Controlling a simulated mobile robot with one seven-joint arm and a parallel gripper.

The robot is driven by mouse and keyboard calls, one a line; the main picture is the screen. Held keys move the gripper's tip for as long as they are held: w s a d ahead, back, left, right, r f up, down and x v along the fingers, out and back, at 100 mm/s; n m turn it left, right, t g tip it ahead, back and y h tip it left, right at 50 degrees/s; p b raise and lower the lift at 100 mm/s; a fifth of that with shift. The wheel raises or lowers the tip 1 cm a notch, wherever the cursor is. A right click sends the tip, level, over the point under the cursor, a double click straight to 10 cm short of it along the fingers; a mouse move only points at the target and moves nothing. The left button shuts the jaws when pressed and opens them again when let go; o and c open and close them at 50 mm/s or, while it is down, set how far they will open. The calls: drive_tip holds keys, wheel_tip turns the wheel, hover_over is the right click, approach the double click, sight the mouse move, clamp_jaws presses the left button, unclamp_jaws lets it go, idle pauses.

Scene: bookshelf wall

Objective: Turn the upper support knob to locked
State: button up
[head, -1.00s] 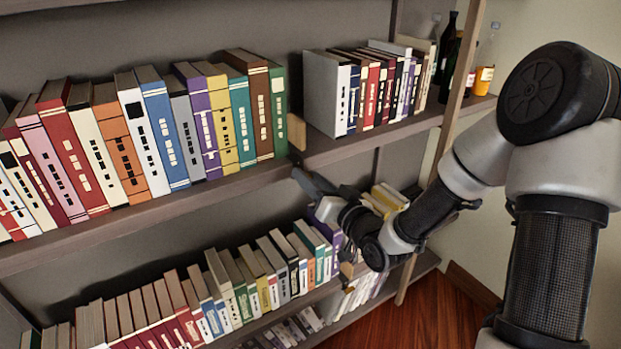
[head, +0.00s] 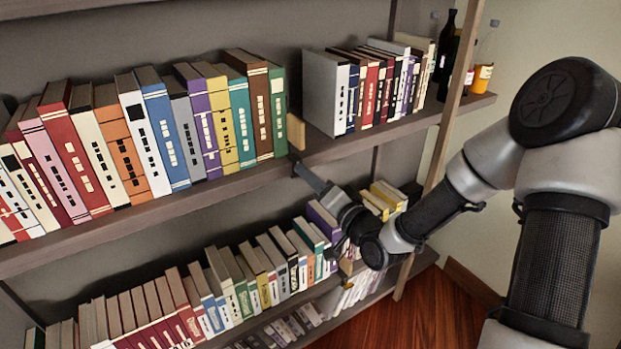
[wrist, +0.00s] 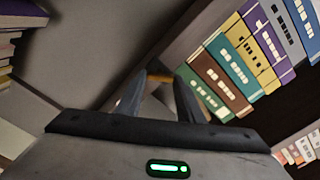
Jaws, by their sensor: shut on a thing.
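The upper wooden support (head: 296,132) stands at the right end of the row of large books on the upper shelf. Its small dark knob (head: 293,157) is at the shelf's front edge just below it, mostly covered by my fingertips. My gripper (head: 298,167) reaches up from the lower right and is shut on the knob. In the wrist view my two fingers (wrist: 163,76) frame a bit of tan wood between their tips. The knob's own shape and turn angle are too small and hidden to tell.
Large books (head: 190,125) stand left of the support, and smaller books (head: 370,85) stand to its right. The upper shelf's edge (head: 215,188) runs beside my gripper. Below are a lower row of books (head: 270,265) and another wooden support (head: 346,267).

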drive_tip(key=o, duration=1.1)
drive_tip(key=shift+c, duration=0.2)
drive_tip(key=p+v, duration=0.9)
drive_tip(key=v, duration=0.8)
drive_tip(key=shift+s+d+p, duration=0.2)
drive_tip(key=shift+p, duration=0.2)
